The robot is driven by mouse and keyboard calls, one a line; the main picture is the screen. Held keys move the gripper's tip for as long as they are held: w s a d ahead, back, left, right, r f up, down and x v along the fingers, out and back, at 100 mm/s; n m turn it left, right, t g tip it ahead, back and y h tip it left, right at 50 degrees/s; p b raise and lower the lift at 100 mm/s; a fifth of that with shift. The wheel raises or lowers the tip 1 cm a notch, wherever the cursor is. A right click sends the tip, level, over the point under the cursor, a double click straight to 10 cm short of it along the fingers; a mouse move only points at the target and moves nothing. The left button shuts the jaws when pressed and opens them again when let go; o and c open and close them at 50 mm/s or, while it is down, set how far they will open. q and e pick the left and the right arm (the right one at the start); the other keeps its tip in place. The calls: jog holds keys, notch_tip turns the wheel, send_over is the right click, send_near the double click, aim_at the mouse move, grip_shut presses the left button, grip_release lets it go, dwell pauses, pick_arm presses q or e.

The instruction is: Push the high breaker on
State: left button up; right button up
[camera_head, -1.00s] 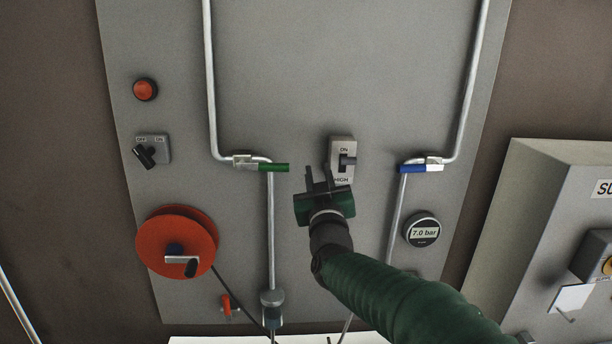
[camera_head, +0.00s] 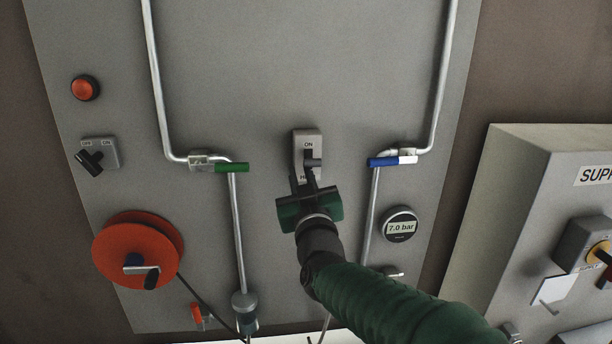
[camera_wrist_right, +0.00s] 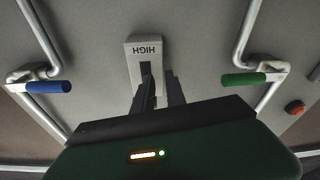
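The high breaker (camera_head: 299,140) is a light grey box on the panel, with "ON" at its top and a dark lever (camera_head: 314,162) near its middle. In the right wrist view the breaker (camera_wrist_right: 148,49) appears upside down with "HIGH" readable; its lever is hidden or merges with the fingers. My right gripper (camera_head: 303,182) is just below the lever, its fingers covering part of the "HIGH" label. Its two dark fingers (camera_wrist_right: 159,88) stand slightly apart with nothing clearly between them. I cannot tell whether they touch the lever. My left gripper is not in view.
A green-handled valve (camera_head: 232,167) is left of the breaker and a blue-handled valve (camera_head: 386,162) right of it, both on pipes. A gauge reading 7.0 bar (camera_head: 399,226) is lower right. A red reel (camera_head: 112,250) is lower left. The panel above the breaker is clear.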

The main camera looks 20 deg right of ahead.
jog(key=shift+s+d+r+h, duration=0.4)
jog(key=shift+s+d+r, duration=0.2)
jog(key=shift+d, duration=0.05)
jog(key=shift+c, duration=0.6)
jog(key=o, duration=0.5)
jog(key=s, duration=0.1)
jog(key=r, duration=0.1)
jog(key=s, duration=0.1)
jog(key=shift+s+a+r, duration=0.2)
jog(key=shift+s+a, duration=0.1)
jog(key=shift+s, duration=0.05)
jog(key=p, duration=0.4)
send_near(311, 163)
notch_tip(311, 163, up, 5)
jog(key=s+a, duration=0.1)
jog(key=s, duration=0.1)
pick_arm(q)
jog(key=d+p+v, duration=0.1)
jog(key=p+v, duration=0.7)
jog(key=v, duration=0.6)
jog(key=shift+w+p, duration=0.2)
jog(key=shift+p, duration=0.15)
pick_arm(e)
jog(key=s, duration=0.2)
jog(key=s+r, duration=0.1)
jog(key=shift+s+a, duration=0.25)
jog(key=shift+a, duration=0.15)
